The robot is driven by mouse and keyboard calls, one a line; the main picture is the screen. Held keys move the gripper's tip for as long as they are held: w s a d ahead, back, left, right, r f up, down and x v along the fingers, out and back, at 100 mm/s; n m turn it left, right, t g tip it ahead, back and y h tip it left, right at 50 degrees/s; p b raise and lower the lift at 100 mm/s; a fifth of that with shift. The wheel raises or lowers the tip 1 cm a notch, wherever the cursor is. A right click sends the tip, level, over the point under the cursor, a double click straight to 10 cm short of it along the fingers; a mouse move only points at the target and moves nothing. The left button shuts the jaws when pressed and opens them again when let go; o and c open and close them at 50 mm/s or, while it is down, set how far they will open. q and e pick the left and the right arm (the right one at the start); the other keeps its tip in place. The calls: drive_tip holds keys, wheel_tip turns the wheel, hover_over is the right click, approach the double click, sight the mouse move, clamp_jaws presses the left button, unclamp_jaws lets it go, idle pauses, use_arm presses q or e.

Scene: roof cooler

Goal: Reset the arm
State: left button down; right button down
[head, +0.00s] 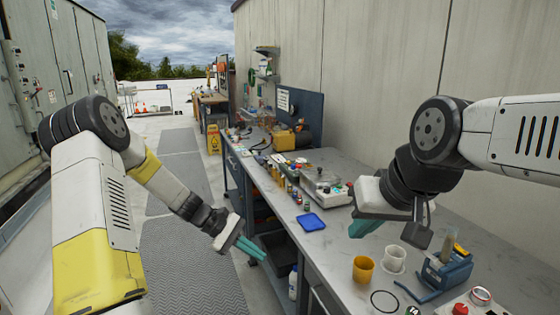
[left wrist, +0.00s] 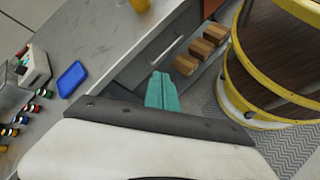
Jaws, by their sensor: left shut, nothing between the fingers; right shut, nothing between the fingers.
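My left gripper (head: 250,248) hangs in front of the workbench's front edge, left of the bench top, with its teal fingers together and empty. It also shows in the left wrist view (left wrist: 161,92), its fingers closed against each other over the bench's drawer front. My right gripper (head: 364,228) is above the bench top on the right, pointing down and left. Its teal fingers are together and hold nothing; part of it is hidden by its own wrist.
The grey workbench (head: 325,255) carries a blue tray (head: 311,222), an orange cup (head: 363,269), a white cup (head: 394,259), a blue tool holder (head: 447,270) and several small bottles. A yellow floor sign (head: 213,139) stands further back. The grey walkway mat (head: 185,260) left of the bench is clear.

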use_arm(q)
drive_tip(key=s+a+r+m+t+y, duration=0.3)
drive_tip(key=s+r+m+y, duration=0.1)
drive_tip(key=s+r, duration=0.7)
drive_tip(key=s+a+r+m+t+y, duration=0.4)
drive_tip(key=s+r+m, duration=0.2)
drive_tip(key=s+r, duration=0.4)
drive_tip(key=shift+s+a+r, duration=0.15)
drive_tip(key=shift+s+r, duration=0.25)
drive_tip(key=shift+r, duration=1.25)
